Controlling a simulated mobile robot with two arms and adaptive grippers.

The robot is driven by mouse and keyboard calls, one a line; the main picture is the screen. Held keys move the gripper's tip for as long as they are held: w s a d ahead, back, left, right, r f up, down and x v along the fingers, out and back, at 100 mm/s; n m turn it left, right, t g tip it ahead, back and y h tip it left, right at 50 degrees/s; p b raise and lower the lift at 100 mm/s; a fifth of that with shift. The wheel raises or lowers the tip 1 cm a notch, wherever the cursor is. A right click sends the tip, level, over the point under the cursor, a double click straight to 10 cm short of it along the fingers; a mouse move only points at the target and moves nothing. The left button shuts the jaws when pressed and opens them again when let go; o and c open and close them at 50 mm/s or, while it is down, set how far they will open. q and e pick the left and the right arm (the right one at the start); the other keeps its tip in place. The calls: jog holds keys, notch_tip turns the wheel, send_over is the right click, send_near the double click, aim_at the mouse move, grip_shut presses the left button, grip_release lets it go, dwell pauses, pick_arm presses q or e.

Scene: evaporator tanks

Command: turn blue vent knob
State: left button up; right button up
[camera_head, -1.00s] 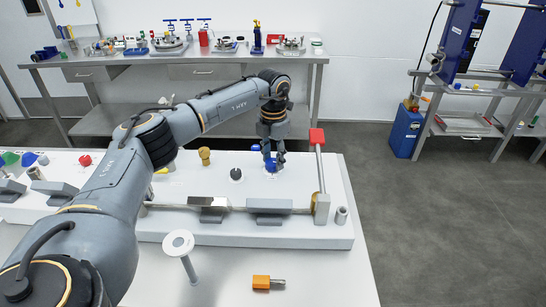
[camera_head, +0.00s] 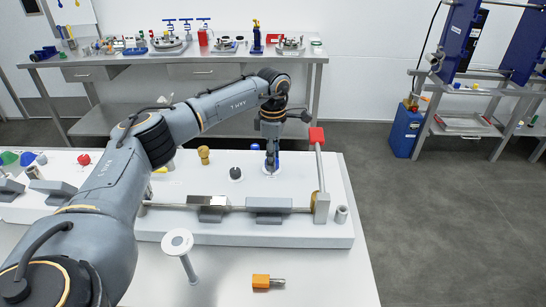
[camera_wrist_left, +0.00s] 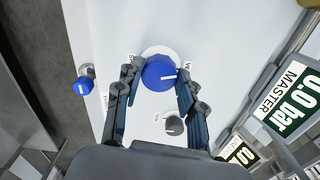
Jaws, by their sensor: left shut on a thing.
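The blue vent knob (camera_wrist_left: 158,73) is round with a white mark. It sits on a white round base on the white panel. My left gripper (camera_wrist_left: 157,80) has a finger on each side of the knob and is shut on it. In the head view, my left gripper (camera_head: 271,168) points down over the knob, which is mostly hidden behind the fingers. My right gripper is in neither view.
A second blue knob (camera_wrist_left: 84,86) sits close by at the panel's edge. A black knob (camera_head: 235,173) and a yellow-brown knob (camera_head: 204,155) stand to the left. An orange-handled piece (camera_head: 262,281) lies in front.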

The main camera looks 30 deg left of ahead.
pick_arm(q)
jog(key=shift+m, duration=1.6)
jog(key=o, duration=1.2)
notch_tip(320, 180, up, 12)
